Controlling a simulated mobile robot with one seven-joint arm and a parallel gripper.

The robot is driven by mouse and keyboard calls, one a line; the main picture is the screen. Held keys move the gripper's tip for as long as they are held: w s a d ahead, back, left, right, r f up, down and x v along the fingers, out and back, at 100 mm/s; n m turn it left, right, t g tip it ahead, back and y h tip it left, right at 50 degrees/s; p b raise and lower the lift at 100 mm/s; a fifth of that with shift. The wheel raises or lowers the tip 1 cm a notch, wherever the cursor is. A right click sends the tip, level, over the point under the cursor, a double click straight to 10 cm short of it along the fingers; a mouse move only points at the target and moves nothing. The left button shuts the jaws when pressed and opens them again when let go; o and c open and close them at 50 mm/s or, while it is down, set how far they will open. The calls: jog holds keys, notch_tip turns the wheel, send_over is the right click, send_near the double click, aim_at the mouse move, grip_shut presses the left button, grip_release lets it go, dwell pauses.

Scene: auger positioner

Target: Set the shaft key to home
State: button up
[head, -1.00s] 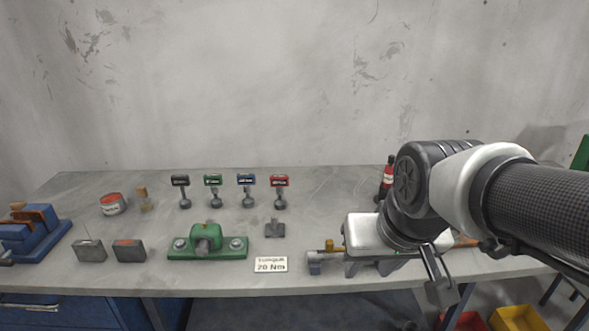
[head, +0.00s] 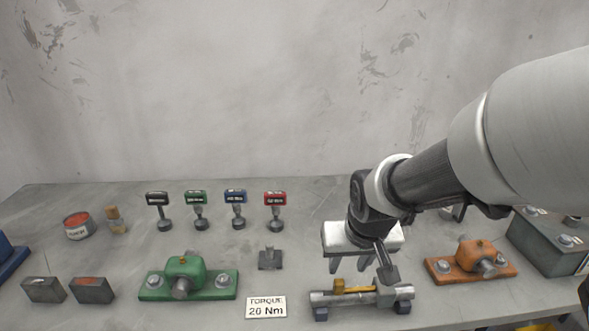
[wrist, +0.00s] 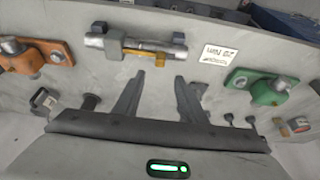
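A brass-coloured key (head: 356,289) lies along a grey shaft (head: 330,298) near the front of the bench. The shaft rests on two dark blocks. In the wrist view the shaft (wrist: 112,43) and the key (wrist: 148,53) show beyond my fingertips. My gripper (head: 350,268) is open and empty, its fingers apart above and a little behind the shaft. The two fingers also show spread in the wrist view (wrist: 160,76). They appear clear of the key. Part of my wrist hangs near the shaft's right end in the head view.
A green bearing housing (head: 188,275) stands left and an orange one (head: 470,262) right of the shaft. A torque sign (head: 266,307) and a small grey block (head: 270,258) sit just left. Several small labelled stands (head: 238,212) line the back. A grey box (head: 548,240) stands far right.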

aim_at(339, 282)
jog(key=b+x, duration=0.4)
jog(key=x, duration=0.8)
jog(key=shift+w+f, duration=0.1)
jog(key=shift+f, duration=0.1)
grip_shut()
